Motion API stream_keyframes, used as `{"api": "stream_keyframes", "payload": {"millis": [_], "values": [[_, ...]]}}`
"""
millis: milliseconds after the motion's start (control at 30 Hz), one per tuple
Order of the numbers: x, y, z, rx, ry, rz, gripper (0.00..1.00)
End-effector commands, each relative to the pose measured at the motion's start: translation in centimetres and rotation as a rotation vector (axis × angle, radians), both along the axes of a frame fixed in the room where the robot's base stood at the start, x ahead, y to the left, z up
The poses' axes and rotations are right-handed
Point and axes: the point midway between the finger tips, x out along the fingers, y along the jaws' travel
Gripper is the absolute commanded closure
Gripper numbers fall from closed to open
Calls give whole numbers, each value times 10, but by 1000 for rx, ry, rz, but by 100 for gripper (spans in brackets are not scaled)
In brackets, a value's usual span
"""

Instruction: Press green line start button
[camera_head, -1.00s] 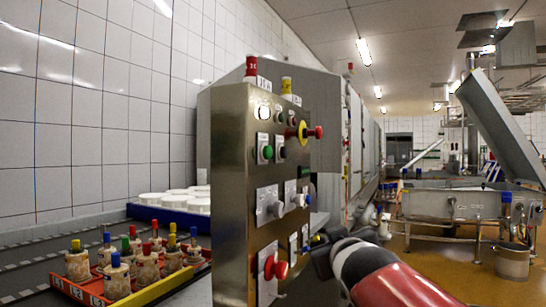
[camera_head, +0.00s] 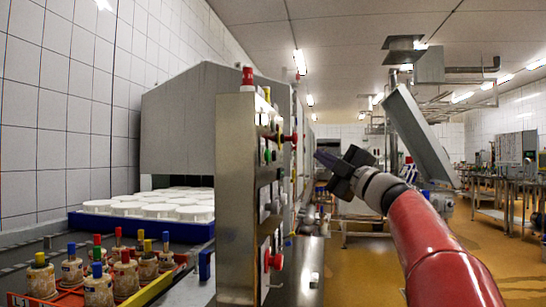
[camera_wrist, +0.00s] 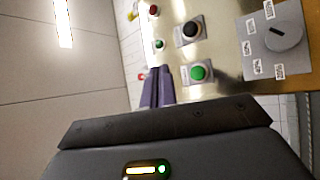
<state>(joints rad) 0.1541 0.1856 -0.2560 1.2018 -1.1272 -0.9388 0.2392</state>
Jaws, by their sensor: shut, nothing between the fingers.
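The steel control panel (camera_head: 236,190) stands upright in the middle of the head view, its button face seen at a steep angle. A green button (camera_head: 268,156) shows on its upper part; the wrist view shows a large green button (camera_wrist: 201,73) in a pale square mount. A smaller green button or lamp (camera_wrist: 159,44) is farther off. My gripper (camera_head: 320,157) is shut and empty, apart from the panel and to its right, with its fingers pointing towards it. In the wrist view my dark purple fingers (camera_wrist: 158,88) show left of the large green button. Labels are unreadable.
A black button (camera_wrist: 190,31) and a grey rotary knob (camera_wrist: 282,37) are near the large green button. Red mushroom buttons (camera_head: 275,261) jut from the panel. White moulds in a blue tray (camera_head: 190,230) stand behind it.

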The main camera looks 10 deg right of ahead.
Motion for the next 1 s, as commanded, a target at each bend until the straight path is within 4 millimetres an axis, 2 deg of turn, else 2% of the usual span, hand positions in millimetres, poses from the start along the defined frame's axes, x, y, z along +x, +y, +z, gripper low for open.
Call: {"api": "stream_keyframes", "payload": {"millis": [267,700,1000], "values": [[2,6,0,2,0,1,100],[19,61,0,3,-1,2,100],[26,82,1,4,0,0,100]]}}
